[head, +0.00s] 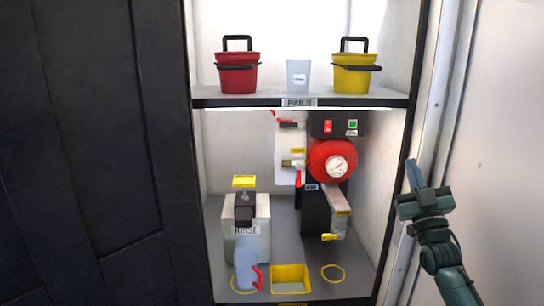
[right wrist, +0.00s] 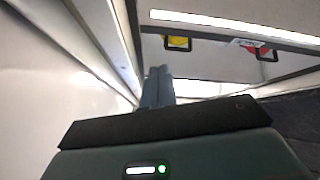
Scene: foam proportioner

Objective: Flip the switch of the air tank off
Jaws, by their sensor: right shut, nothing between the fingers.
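The red round air tank (head: 322,174) with a white dial gauge (head: 336,167) sits in the lower bay of the cabinet, right of its middle. A dark panel (head: 317,116) above it carries a red switch (head: 328,126) and a green one (head: 352,125). I cannot tell the switch position. My right gripper (head: 409,163) is shut and empty, to the right of the cabinet's right edge and apart from the tank. Its closed fingers (right wrist: 158,73) also show in the right wrist view. My left gripper is out of view.
The upper shelf (head: 270,98) holds a red pail (head: 237,80), a grey cup (head: 298,76) and a yellow pail (head: 355,82). Below stand a rinse container (head: 259,219), a blue-grey bottle (head: 245,264) and a yellow-rimmed tray (head: 291,267). The cabinet's right frame (head: 405,150) stands between gripper and tank.

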